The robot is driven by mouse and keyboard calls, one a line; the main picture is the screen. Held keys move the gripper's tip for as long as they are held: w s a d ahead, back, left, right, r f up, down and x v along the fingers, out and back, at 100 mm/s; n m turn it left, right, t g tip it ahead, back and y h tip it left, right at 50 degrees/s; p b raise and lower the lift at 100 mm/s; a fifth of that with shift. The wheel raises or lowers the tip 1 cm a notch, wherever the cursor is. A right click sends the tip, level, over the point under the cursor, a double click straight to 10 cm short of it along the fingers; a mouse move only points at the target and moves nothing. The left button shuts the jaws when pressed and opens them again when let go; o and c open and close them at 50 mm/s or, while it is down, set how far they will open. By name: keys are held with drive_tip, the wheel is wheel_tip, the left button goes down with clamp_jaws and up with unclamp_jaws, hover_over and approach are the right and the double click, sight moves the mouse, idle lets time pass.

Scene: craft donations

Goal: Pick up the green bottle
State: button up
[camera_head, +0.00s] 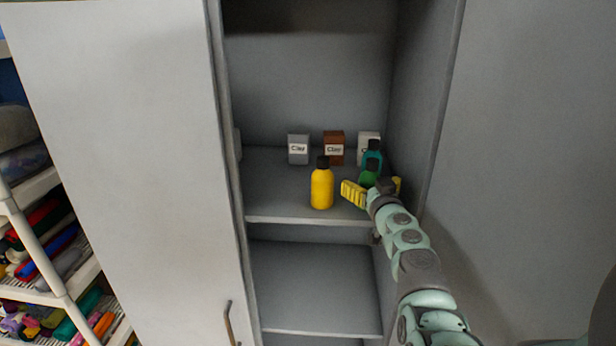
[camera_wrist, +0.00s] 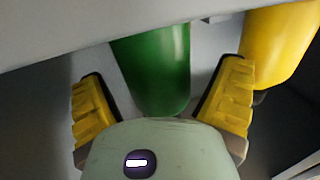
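The green bottle (camera_head: 369,175) stands on the upper shelf at the right side of the cabinet, partly hidden behind my gripper in the head view. My gripper (camera_head: 371,190) is open in front of it, with its yellow pads spread. In the wrist view the green bottle (camera_wrist: 158,75) shows between the two pads of my gripper (camera_wrist: 160,110). Gaps show between the bottle and both pads.
A yellow bottle (camera_head: 322,188) with a dark cap stands just left of my gripper; it is close to one pad in the wrist view (camera_wrist: 278,45). A teal bottle (camera_head: 373,156) stands behind the green one. Clay boxes (camera_head: 334,146) line the back. The cabinet's right wall (camera_head: 425,100) is close. The lower shelf (camera_head: 315,285) looks empty.

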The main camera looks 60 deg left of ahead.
drive_tip(key=c, duration=1.3)
drive_tip(key=shift+c, duration=0.2)
drive_tip(key=shift+r, duration=0.15)
